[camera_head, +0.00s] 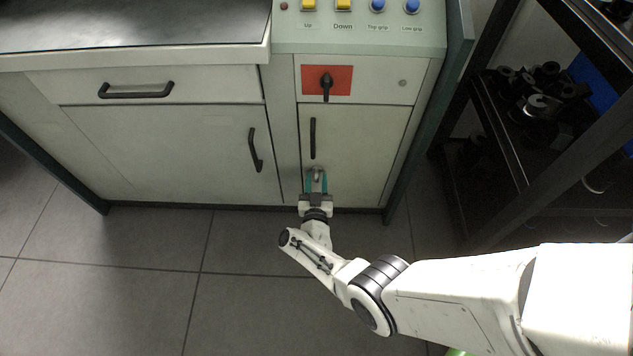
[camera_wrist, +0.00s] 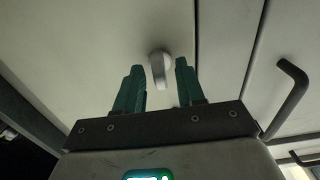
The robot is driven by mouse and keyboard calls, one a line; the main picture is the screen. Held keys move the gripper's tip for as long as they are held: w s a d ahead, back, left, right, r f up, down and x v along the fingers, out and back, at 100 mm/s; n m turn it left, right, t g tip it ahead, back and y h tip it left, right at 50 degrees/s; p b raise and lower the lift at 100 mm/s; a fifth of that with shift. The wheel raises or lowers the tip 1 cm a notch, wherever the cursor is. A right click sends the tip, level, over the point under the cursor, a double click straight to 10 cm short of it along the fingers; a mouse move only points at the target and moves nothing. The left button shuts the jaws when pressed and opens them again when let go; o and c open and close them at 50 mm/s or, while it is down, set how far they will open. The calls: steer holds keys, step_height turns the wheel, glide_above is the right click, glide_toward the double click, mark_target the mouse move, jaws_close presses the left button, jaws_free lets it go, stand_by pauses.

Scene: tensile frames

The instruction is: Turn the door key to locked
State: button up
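The door key (camera_head: 317,174) is a small light-grey piece low on the narrow right cabinet door (camera_head: 365,150), below that door's black handle. In the wrist view the key (camera_wrist: 160,68) is a pale, rounded, elongated knob, slightly tilted from upright. My gripper (camera_head: 317,180) is at the lower part of the door. Its two green fingers (camera_wrist: 158,80) stand apart on either side of the key, with visible gaps between them and it. The gripper is open and holds nothing. I see no lock marking around the key.
A black door handle (camera_head: 312,138) is above the key. The wide left door has its own handle (camera_head: 255,150). Higher up is a black rotary switch (camera_head: 326,84) on a red plate. A dark shelf rack (camera_head: 500,125) stands at the right. The tiled floor (camera_head: 120,270) at the left is clear.

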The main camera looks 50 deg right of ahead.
steer(key=p+v, duration=0.4)
steer(key=v, duration=0.6)
steer(key=shift+s+a, duration=0.25)
steer(key=shift+a, duration=0.05)
steer(key=shift+w, duration=0.1)
